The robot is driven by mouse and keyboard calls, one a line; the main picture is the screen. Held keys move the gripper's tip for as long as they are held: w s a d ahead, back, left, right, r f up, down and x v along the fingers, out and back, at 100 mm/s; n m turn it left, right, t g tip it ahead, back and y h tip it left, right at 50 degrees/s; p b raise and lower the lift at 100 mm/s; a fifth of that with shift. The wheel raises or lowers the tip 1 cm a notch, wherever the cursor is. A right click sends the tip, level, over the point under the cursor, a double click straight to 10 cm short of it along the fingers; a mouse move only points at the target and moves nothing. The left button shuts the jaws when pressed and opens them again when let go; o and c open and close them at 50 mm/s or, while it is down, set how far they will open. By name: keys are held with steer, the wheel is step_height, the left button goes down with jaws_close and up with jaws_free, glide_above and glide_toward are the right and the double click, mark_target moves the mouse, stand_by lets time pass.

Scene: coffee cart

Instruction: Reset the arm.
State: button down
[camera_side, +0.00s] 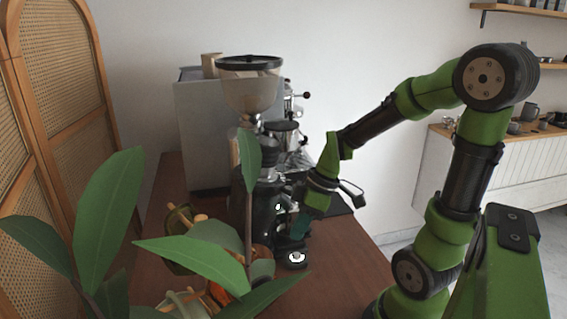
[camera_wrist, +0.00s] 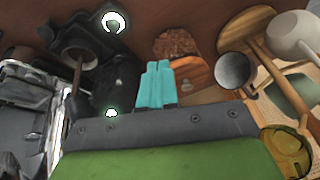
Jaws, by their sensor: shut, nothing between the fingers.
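My gripper (camera_side: 300,226) hangs at the end of my green arm, low over the wooden counter and just right of the black lower body of the coffee grinder (camera_side: 262,210). In the wrist view my gripper's two teal fingers (camera_wrist: 158,66) lie side by side, shut, with nothing between them. Part of the gripper is hidden against the grinder's dark parts in the side view. I cannot tell whether it touches the grinder.
The counter (camera_side: 335,262) is bare at the front right. A leafy plant (camera_side: 200,245) blocks part of the side view. A silver espresso machine (camera_side: 202,130) stands behind. The wrist view shows a metal cup (camera_wrist: 234,70) and a wooden board (camera_wrist: 192,72) near the fingers.

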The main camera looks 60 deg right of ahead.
steer(key=s+a+r+m+t+h, duration=0.1)
steer(key=a+r+m+t, duration=0.3)
steer(key=a+r+m, duration=0.4)
step_height(320, 180, up, 3)
steer(key=shift+s+a+r+m, duration=0.2)
steer(key=shift+s+m, duration=0.3)
steer(key=shift+s, duration=0.3)
